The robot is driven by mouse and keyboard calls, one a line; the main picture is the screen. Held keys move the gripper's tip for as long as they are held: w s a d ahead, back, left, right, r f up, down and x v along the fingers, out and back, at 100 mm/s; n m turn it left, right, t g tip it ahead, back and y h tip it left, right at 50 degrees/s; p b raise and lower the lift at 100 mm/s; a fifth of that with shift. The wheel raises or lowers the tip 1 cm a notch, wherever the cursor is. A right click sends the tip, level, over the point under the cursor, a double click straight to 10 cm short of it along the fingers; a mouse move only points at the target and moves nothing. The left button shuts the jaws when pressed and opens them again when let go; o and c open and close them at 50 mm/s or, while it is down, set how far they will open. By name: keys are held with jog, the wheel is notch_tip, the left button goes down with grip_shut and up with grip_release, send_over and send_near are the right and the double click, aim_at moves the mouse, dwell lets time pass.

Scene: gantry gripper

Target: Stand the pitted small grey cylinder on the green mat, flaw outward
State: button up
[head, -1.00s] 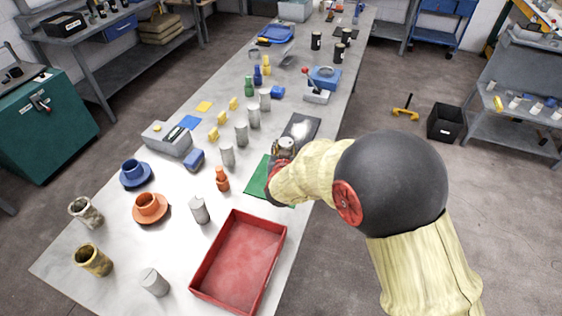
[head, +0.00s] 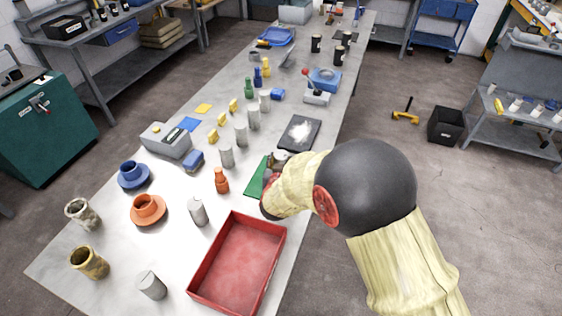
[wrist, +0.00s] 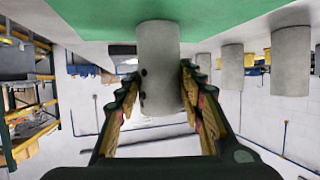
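The small grey cylinder (wrist: 160,55) is between the two fingers of my gripper (wrist: 160,88) in the wrist view, which shows the scene upside down. The fingers are shut on its sides.
A dark plate with a white patch (head: 299,132) lies behind the mat. A red tray (head: 279,238) is in front. Several grey cylinders (head: 227,156) stand in a row to the left, with an orange bottle-shaped piece (head: 221,181) near the mat.

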jog(key=o, duration=0.4)
jog(key=shift+s+r, duration=0.2)
jog(key=shift+r, duration=0.1)
jog(key=d+p+v, duration=0.1)
jog(key=p+v, duration=0.2)
jog(key=v, duration=0.9)
jog(key=s+d+r+n+g+y, duration=0.1)
jog(key=s+r+g+y, duration=0.1)
jog(key=r, duration=0.5)
jog(key=s+d+r+g+y, duration=0.1)
jog(key=s+d+r+y, duration=0.1)
jog(key=r, duration=0.4)
jog(key=s+d+r+g+h, duration=0.1)
jog(key=s+d, duration=0.4)
jog(key=s, duration=0.2)
jog(key=s+d+r+g+h, duration=0.1)
jog(key=s+d+r+g, duration=0.1)
jog(key=s+d, duration=0.3)
jog(key=s+d+r+g+h, duration=0.1)
jog(key=s+d+r, duration=0.1)
jog(key=s+d, duration=0.4)
jog(key=shift+s+d+r+g, duration=0.1)
jog(key=shift+s+g, duration=0.1)
jog(key=shift+s, duration=0.95)
jog(key=shift+s+d+g, duration=0.1)
jog(key=shift+s+g, duration=0.1)
jog(key=shift+s, duration=1)
